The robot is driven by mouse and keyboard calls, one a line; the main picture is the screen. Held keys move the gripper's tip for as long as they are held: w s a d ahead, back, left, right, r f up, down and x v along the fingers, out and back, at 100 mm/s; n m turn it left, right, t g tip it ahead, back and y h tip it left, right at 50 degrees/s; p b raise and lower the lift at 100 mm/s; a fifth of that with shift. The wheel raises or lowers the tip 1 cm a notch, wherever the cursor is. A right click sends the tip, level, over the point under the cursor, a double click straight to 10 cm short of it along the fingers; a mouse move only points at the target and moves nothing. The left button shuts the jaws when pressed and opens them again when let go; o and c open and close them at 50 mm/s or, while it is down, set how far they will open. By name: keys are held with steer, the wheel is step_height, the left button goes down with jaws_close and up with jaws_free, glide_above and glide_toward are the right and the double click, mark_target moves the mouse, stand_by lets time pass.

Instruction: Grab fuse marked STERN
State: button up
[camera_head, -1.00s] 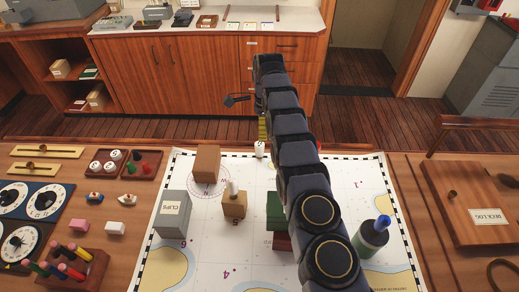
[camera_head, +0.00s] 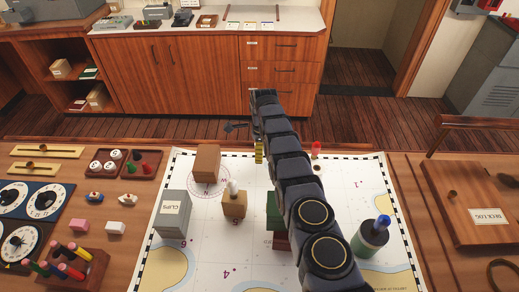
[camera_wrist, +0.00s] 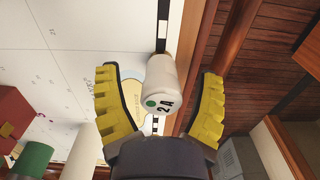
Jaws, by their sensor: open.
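A white cylinder (camera_wrist: 160,82) marked "2A", with a green dot on its end, stands between the yellow fingers of my gripper (camera_wrist: 159,78) in the wrist view. Small gaps show between it and both fingers, so it is not gripped. In the head view my gripper (camera_head: 259,151) is at the chart's far edge, mostly behind my arm, and that cylinder is hidden. I can read no STERN marking in any view. A white cylinder (camera_head: 234,188) stands on a tan block, and a small red piece (camera_head: 316,148) stands at the chart's far edge; their markings are unreadable.
On the chart (camera_head: 205,250) stand a grey CLIPS box (camera_head: 173,214), a brown box (camera_head: 207,160), green and red boxes (camera_head: 273,215) and a green bottle (camera_head: 370,238). Dials and a rack of coloured pegs (camera_head: 75,265) lie left, a deck log (camera_head: 480,205) right.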

jaws_close()
steer(key=shift+r, duration=0.1)
